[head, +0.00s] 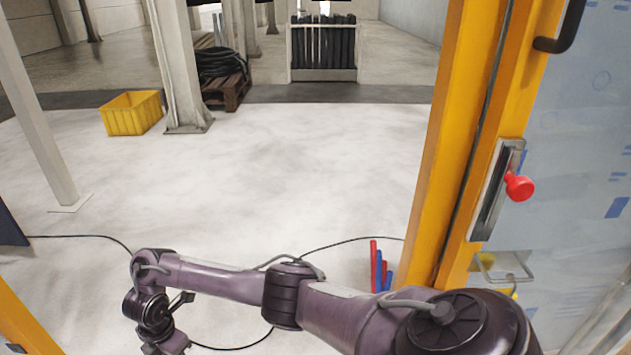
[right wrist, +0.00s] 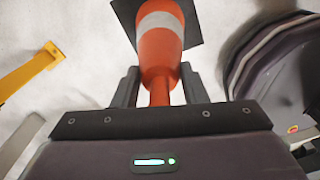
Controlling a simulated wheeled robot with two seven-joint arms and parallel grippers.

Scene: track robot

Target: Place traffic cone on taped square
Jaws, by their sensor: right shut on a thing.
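The traffic cone (right wrist: 161,45) is orange with a white band and a dark square base; it shows in the right wrist view. My right gripper (right wrist: 159,88) is shut on the cone's narrow end, with a finger on each side. The cone's base points away from the gripper, over a pale floor. In the head view my right arm reaches across the bottom from right to left, and the cone is not visible there. No taped square shows in either view. My left gripper is not in view.
A yellow crate (head: 132,114) stands on the floor at the back left, near a pillar (head: 180,65). A yellow door frame (head: 450,140) rises at the right. Red and blue rods (head: 377,268) stand beside it. A black cable (head: 85,237) crosses the floor. The middle floor is clear.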

